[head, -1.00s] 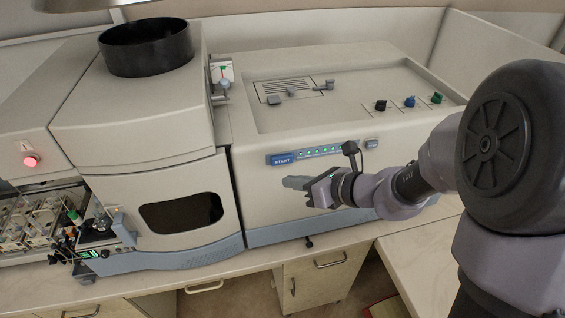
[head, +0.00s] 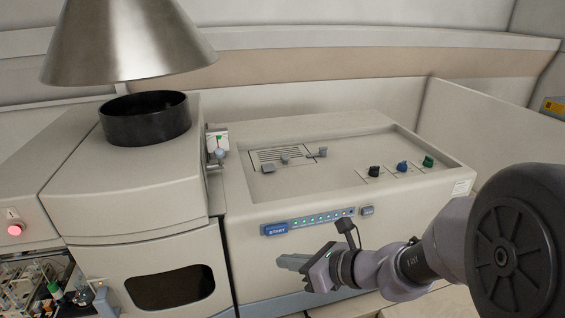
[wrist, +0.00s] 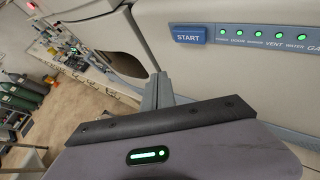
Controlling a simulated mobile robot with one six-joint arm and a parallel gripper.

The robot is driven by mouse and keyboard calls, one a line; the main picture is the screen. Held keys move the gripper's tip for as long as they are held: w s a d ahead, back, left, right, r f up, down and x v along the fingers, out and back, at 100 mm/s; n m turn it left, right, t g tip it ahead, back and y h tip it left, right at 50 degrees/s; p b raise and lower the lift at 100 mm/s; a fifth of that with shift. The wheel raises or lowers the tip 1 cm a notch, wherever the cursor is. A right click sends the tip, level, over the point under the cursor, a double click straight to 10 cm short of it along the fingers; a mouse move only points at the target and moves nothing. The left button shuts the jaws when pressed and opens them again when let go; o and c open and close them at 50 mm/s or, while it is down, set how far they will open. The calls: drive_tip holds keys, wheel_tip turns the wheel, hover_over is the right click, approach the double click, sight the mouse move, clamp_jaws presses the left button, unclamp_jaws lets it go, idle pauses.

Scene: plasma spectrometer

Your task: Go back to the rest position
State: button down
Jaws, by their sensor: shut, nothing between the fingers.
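My gripper (head: 290,263) is in front of the plasma spectrometer's front panel (head: 262,262), a little below the blue START button (head: 276,229). Its fingers point left and are shut with nothing between them. In the wrist view the shut fingers (wrist: 158,92) show beyond the dark gripper body, below the START button (wrist: 188,34). A row of lit green indicators (wrist: 262,35) runs to the right of the button. The gripper looks apart from the panel.
A steel hood (head: 130,45) hangs above a black ring (head: 146,120) on the left. Black, blue and green knobs (head: 402,166) sit on the top at right. A lit red button (head: 15,230) is at far left. Gas cylinders (wrist: 22,98) stand on the floor in the wrist view.

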drive_tip(key=s+d+f+n+g+h+b, duration=0.2)
drive_tip(key=s+f+n+g+h+b, duration=0.15)
drive_tip(key=s+f+n+b, duration=1.55)
drive_tip(key=s+d+f+n+t+h+b, duration=0.1)
drive_tip(key=d+f+n+t+h+b, duration=0.1)
drive_tip(key=d+b, duration=0.5)
drive_tip(key=n+h+b, duration=0.1)
drive_tip(key=h, duration=0.1)
drive_tip(key=shift+s+d+h, duration=0.15)
drive_tip(key=shift+s+h, duration=0.05)
drive_tip(key=shift+h, duration=0.15)
